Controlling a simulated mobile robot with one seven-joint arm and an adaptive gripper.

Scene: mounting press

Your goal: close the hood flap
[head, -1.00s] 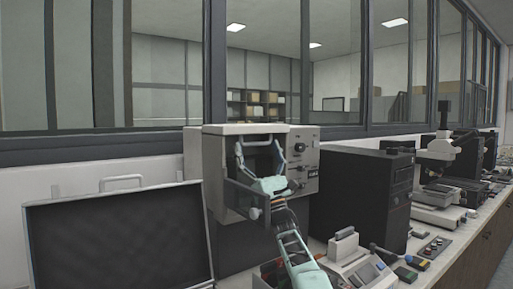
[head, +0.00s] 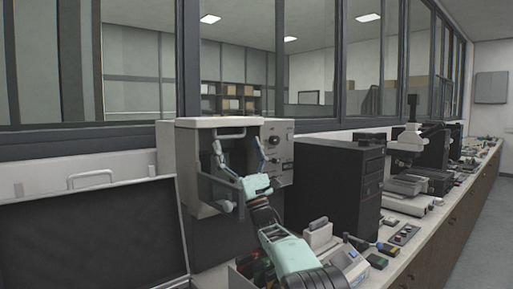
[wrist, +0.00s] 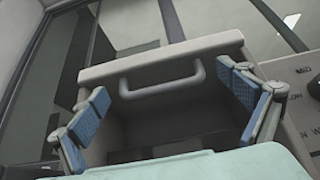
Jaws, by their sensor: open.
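The hood flap (head: 218,123) is at the top front of the grey mounting press (head: 280,170). In the wrist view its pale front edge (wrist: 165,58) runs across the upper middle, with a grey bar handle (wrist: 162,80) below it. The dark opening beneath the flap shows, so the flap stands open. My gripper (head: 238,151) is open in front of the opening, fingers pointing up. In the wrist view my gripper (wrist: 165,110) has one blue-padded finger on each side, with the handle visible beyond and between them. No contact with the handle is clear. Nothing is held.
A black computer case (head: 340,185) stands close to the right of the press. A large dark panel with a pale frame (head: 90,240) is at lower left. Small devices (head: 350,262) crowd the bench beside my arm. A window frame rises behind the press.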

